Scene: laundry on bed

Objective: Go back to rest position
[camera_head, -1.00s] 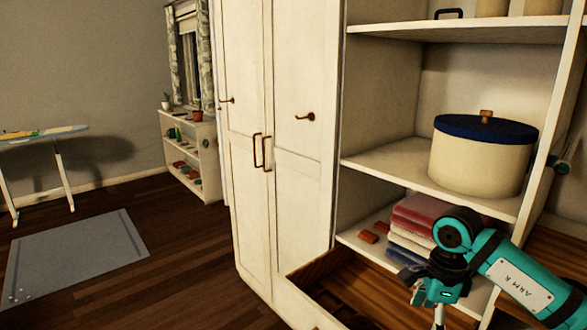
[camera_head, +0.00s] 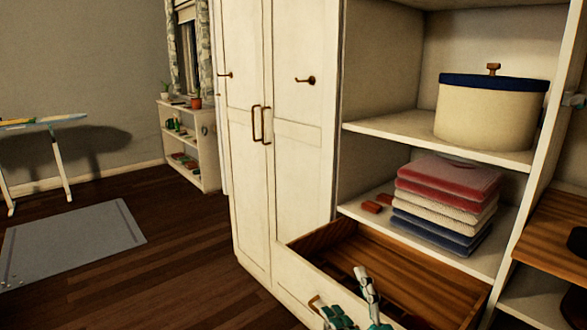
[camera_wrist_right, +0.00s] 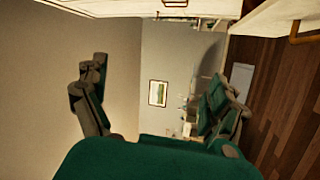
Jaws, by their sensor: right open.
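My right gripper (camera_head: 350,300) is low in the head view, in front of the open wooden drawer (camera_head: 425,275) of the white wardrobe. Its teal and grey fingers are spread, with nothing between them. I cannot tell whether it touches the drawer front. In the right wrist view the gripper (camera_wrist_right: 157,82) shows both fingers wide apart and empty. My left gripper is in neither view.
Folded towels (camera_head: 445,205) and small red blocks lie on the shelf above the drawer. A lidded pot (camera_head: 487,115) stands higher up. The wardrobe doors (camera_head: 265,130) are shut. Open floor with a grey mat (camera_head: 75,240) lies left.

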